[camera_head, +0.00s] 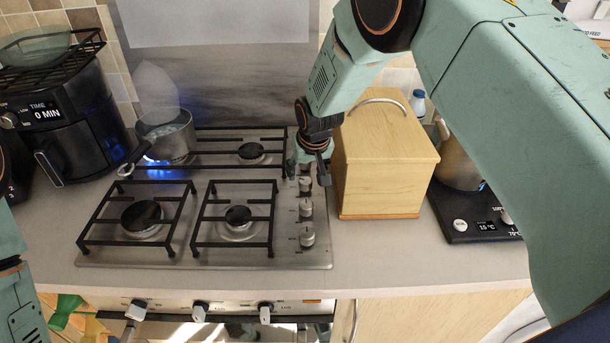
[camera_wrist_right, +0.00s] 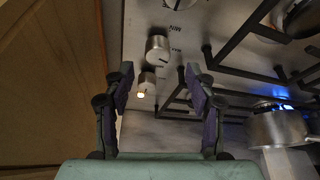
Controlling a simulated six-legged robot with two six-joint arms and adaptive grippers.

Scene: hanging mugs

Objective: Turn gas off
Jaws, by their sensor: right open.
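The steel gas hob (camera_head: 190,255) has a column of several silver knobs along its right edge, including a front knob (camera_head: 307,237). A blue flame (camera_head: 158,171) burns under the steel pot (camera_head: 170,138) on the back left burner. My right gripper (camera_head: 313,168) points down over the rear end of the knob column. In the right wrist view my right gripper (camera_wrist_right: 158,76) is open, with the rearmost knob (camera_wrist_right: 147,84) seen between its fingers, a lit spot on it; contact cannot be told. Another knob (camera_wrist_right: 158,48) sits just beyond. My left gripper is out of view.
A wooden box (camera_head: 380,170) stands close to the right of the knobs. A black air fryer (camera_head: 75,130) stands at the left. A kettle (camera_head: 457,160) on a black base is at the right. The counter front (camera_head: 400,255) is clear.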

